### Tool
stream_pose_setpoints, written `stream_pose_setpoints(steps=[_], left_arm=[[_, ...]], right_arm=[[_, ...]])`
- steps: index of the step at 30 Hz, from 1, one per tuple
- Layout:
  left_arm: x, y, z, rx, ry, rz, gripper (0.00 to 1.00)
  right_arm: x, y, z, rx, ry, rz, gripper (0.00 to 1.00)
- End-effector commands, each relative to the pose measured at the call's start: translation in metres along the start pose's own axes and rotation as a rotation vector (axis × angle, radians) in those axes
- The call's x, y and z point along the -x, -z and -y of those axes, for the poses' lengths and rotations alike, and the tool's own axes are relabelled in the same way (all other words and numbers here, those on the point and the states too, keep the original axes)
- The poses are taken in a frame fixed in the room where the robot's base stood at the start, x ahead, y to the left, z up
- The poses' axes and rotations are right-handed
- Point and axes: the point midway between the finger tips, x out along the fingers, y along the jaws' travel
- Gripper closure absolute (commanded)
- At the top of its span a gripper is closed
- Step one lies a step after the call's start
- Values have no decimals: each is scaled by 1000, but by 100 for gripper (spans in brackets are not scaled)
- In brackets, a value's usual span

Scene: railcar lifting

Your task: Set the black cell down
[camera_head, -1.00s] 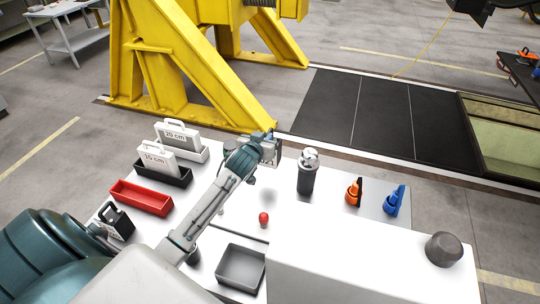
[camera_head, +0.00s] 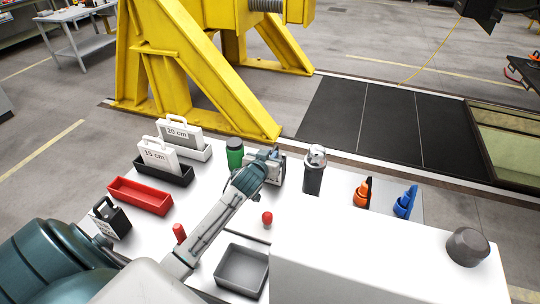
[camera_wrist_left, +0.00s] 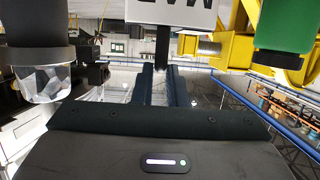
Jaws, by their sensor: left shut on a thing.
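My left gripper (camera_head: 266,160) is over the white tabletop, between a green cylinder and a black lamp-like cylinder. It is shut on the black cell (camera_head: 279,170), mostly hidden behind the gripper in the head view. In the left wrist view, the cell (camera_wrist_left: 170,12) shows a white face with partly cut-off, upside-down lettering above a dark stem between the fingers (camera_wrist_left: 162,85). I cannot tell whether the cell touches the table. My right gripper is not in view.
The green cylinder (camera_head: 235,153) stands left and the lamp-like cylinder (camera_head: 313,178) right of the gripper. A red knob (camera_head: 267,219), grey tray (camera_head: 241,270), red tray (camera_head: 140,197) and black handled block (camera_head: 112,220) are nearer. A white raised box (camera_head: 375,260) fills the front right.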

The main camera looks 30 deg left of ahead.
Motion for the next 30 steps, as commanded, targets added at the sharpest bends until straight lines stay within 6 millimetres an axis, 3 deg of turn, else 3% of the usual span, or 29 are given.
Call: stream_pose_setpoints(steps=[3,4,7,20,30], left_arm=[[0,4,0,0,-1,-5,100],[0,0,0,1,1,4,86],[0,0,0,1,1,4,66],[9,-2,1,0,1,3,66],[72,-3,0,-3,0,2,66]], right_arm=[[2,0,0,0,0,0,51],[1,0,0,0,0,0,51],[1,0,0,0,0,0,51],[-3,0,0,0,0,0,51],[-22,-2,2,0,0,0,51]])
